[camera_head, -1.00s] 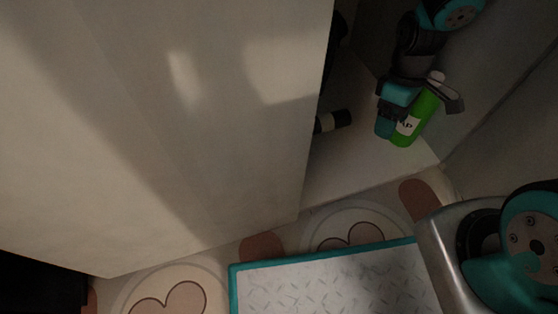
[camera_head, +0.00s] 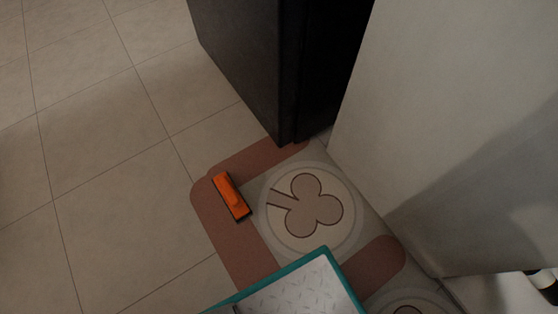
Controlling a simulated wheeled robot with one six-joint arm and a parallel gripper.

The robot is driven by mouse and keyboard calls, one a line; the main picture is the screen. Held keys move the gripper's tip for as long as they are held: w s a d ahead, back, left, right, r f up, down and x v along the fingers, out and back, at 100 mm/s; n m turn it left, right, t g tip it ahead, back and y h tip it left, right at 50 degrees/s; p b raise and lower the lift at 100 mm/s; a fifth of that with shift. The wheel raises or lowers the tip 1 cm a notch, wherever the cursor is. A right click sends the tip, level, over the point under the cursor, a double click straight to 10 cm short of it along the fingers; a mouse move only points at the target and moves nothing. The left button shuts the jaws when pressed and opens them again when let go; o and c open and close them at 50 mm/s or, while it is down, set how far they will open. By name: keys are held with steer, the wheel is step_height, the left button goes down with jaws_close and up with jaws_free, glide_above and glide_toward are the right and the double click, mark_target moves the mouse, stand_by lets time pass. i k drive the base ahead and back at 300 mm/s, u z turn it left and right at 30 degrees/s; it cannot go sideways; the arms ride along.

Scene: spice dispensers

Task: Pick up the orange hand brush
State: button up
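The orange hand brush (camera_head: 230,195) lies on the floor, on the reddish-brown border of a patterned mat (camera_head: 245,237). It has an orange back and handle with a dark edge along one long side, and it lies slanted. Nothing covers it. My gripper is outside this view, so its distance from the brush and its state do not show.
A tall black cabinet (camera_head: 245,65) stands just beyond the brush and mat. A large pale panel (camera_head: 440,150) rises at the right. Bare tiled floor (camera_head: 100,180) lies open at the left. My base's teal-edged platform (camera_head: 300,290) is at the bottom.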

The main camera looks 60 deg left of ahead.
mark_target(239, 210)
steer(key=u, duration=0.85)
steer(key=k, duration=0.35)
steer(key=u, duration=1.4)
steer(key=i, duration=0.5)
steer(key=z, duration=0.1)
